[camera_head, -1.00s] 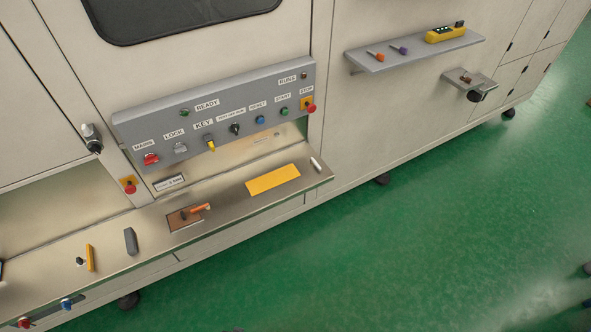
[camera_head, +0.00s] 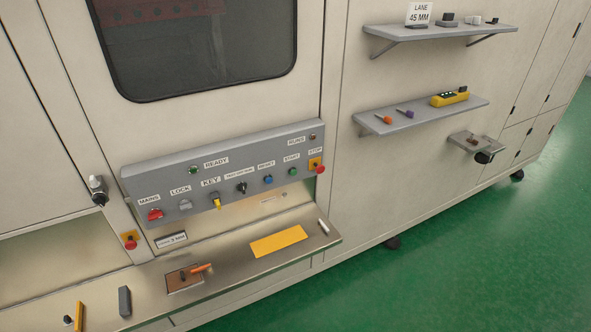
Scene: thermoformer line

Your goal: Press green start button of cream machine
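The cream machine (camera_head: 340,190) fills most of the view. Its grey control panel (camera_head: 232,167) is tilted, with labelled controls in a row. The green start button (camera_head: 293,171) is under the START label near the right end, between the blue reset button (camera_head: 268,180) and the red stop button (camera_head: 320,169) on its yellow plate. A green READY lamp or button (camera_head: 194,171) sits higher at the left. A red mains switch (camera_head: 155,214) and a yellow key (camera_head: 216,203) are also on the panel. Neither of my grippers shows in the view.
A metal ledge (camera_head: 225,275) below the panel carries a yellow plate (camera_head: 278,241), an orange-handled tool (camera_head: 201,268) and a grey block (camera_head: 124,301). Shelves (camera_head: 400,122) with small items project at the right. The green floor (camera_head: 440,260) in front is clear.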

